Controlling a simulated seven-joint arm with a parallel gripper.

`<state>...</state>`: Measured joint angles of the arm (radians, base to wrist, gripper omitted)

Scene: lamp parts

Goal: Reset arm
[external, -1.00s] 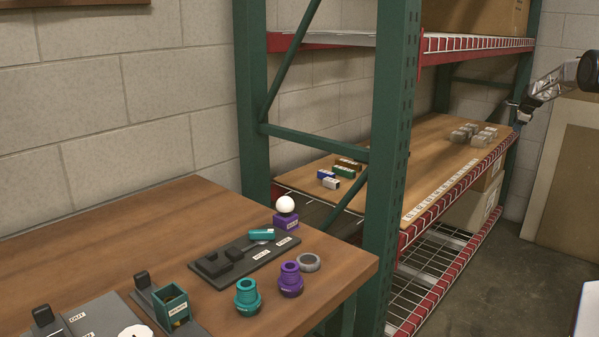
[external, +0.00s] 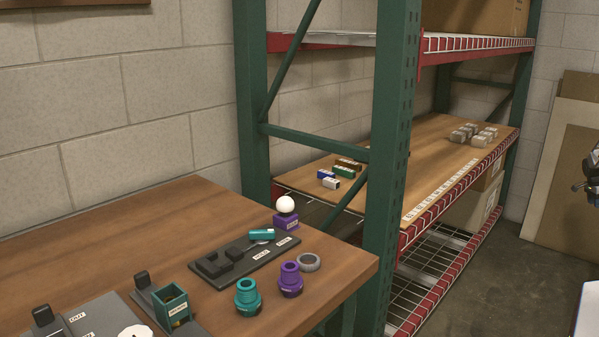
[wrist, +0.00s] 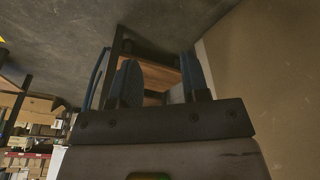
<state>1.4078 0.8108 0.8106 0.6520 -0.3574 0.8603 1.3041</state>
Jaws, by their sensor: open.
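My gripper (wrist: 160,78) shows in the wrist view with its two dark blue fingers apart and nothing between them. In the external view only a small piece of my gripper (external: 589,187) shows at the right edge, away from the shelf and the table. Lamp parts stand on the wooden table: a white bulb (external: 286,204) on a purple block (external: 285,220), a teal piece (external: 261,234) on a dark fixture, a teal threaded part (external: 247,297), a purple threaded part (external: 290,280) and a grey ring (external: 308,263).
A green-posted rack (external: 392,150) stands beside the table (external: 180,215). Its wooden shelf (external: 425,160) holds several grey blocks (external: 482,137) and small coloured blocks (external: 343,172). A flat panel (external: 570,180) leans at the right wall. Bare floor (external: 540,270) lies before the rack.

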